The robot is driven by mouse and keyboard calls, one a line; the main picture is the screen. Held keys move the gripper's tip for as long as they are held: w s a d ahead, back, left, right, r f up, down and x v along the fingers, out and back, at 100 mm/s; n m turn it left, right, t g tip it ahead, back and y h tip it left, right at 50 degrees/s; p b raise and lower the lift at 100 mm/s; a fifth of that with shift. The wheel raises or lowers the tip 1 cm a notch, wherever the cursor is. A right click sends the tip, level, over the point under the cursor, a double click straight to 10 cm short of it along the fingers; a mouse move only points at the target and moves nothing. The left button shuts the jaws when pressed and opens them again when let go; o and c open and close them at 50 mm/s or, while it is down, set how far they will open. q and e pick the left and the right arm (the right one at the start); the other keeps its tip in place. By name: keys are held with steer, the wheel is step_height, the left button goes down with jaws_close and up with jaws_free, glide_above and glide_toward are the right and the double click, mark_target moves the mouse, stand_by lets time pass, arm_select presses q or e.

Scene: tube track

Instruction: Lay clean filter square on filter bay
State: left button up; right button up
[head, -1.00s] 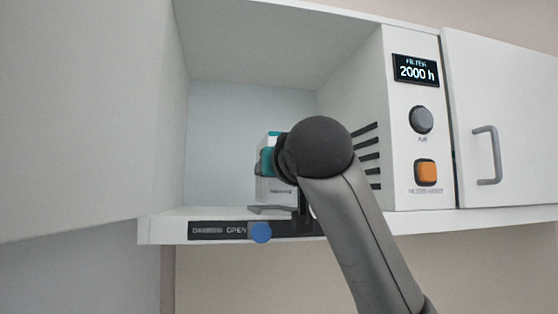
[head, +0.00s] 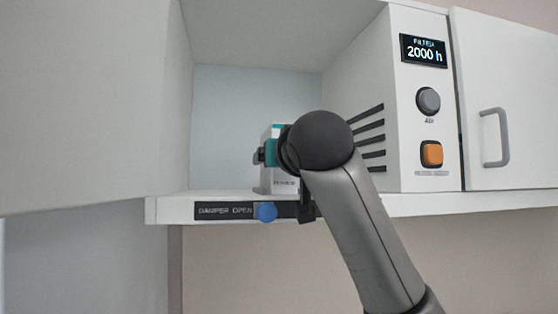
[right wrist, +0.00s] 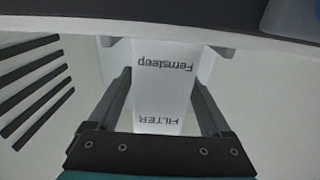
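In the head view the dark round wrist joint hides much of the gripper (head: 268,153). I cannot tell whether the piece touches the bay floor. My left gripper is not in view.
Right of the bay are dark vent slots (head: 368,138), a display reading 2000 h (head: 423,51), a grey knob (head: 428,101) and an orange button (head: 431,153). A closed door (head: 520,100) stands farther right.

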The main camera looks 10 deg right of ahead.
steer(key=shift+o, duration=0.4)
steer(key=shift+s, duration=0.3)
steer(key=s+b, duration=0.6)
steer(key=s, duration=0.8)
steer(key=shift+s, duration=0.35)
